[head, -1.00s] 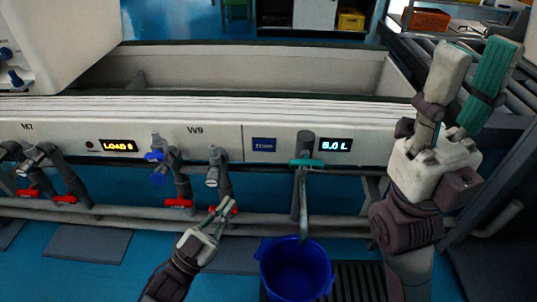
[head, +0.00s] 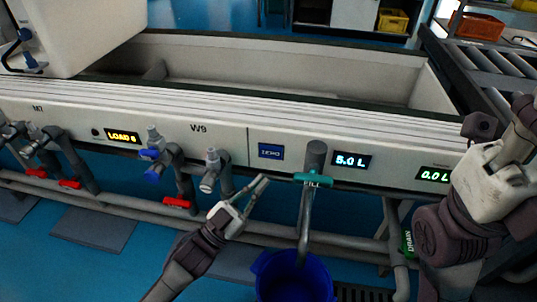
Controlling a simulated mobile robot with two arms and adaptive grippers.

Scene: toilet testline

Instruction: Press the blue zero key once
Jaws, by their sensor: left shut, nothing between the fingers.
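The blue zero key (head: 271,151) is a small dark blue square with pale lettering on the white front panel, left of the 5.0 L display (head: 351,161). My left gripper (head: 262,184) is shut and empty, its pale fingertips below the key and apart from it in the picture.
A teal fill handle (head: 313,180) and its grey spout stand right of the key, above a blue bucket (head: 292,278). Pipes and valves with red handles (head: 177,203) lie to the left. A 0.0 L display (head: 433,175) is at the right.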

